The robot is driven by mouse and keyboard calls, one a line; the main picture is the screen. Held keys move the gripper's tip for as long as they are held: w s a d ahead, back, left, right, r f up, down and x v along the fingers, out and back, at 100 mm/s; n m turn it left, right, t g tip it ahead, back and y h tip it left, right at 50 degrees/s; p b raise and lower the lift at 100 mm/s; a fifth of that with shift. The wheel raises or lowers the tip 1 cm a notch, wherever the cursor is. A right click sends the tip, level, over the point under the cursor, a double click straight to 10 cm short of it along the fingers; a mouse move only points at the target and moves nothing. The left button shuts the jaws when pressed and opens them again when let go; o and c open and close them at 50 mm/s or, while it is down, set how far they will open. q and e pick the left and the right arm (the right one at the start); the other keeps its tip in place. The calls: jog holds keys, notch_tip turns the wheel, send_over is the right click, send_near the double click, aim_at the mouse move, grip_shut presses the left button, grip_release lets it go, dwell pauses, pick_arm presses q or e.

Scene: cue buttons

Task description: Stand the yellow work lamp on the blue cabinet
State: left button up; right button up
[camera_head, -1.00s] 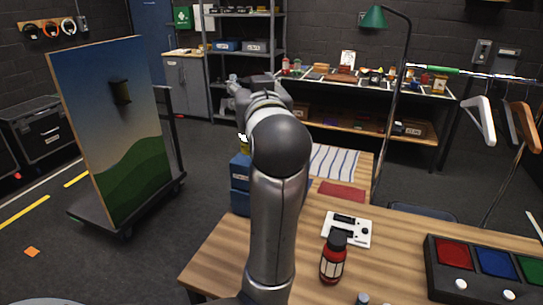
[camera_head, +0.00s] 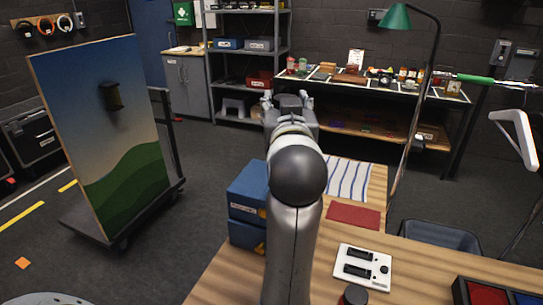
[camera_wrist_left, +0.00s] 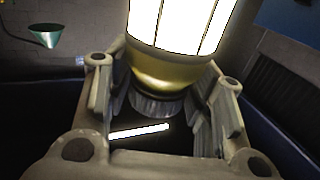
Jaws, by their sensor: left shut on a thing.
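The yellow work lamp (camera_wrist_left: 175,68) fills the top middle of the left wrist view, with a glowing barred top, a yellow collar and a dark ribbed base. My left gripper (camera_wrist_left: 168,108) is shut on it near the base. In the head view my left gripper (camera_head: 290,104) is beyond the arm's elbow, and the lamp is hidden there. My right gripper is not in view.
The wooden table (camera_head: 225,284) holds a red mat (camera_head: 353,216), a striped cloth (camera_head: 348,180) and a white switch panel (camera_head: 362,268). A painted board (camera_head: 105,135) on a wheeled base stands at left. A green lamp (camera_head: 396,17) on a tall pole rises at right.

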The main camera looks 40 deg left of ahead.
pick_arm(q)
jog(key=w+a+f+p, duration=0.4)
jog(key=w+a+f, duration=0.2)
jog(key=a+f, duration=0.4)
notch_tip(320, 180, down, 2)
jog(key=shift+w, duration=0.35)
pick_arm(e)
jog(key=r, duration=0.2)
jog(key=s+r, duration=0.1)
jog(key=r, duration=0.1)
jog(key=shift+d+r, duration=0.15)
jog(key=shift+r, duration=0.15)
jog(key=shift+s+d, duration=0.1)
pick_arm(q)
jog(key=shift+f, duration=0.1)
jog(key=o, duration=1.5)
jog(key=shift+f, duration=0.1)
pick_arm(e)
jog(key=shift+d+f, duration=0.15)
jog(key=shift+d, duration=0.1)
pick_arm(q)
jog(key=shift+d, duration=0.1)
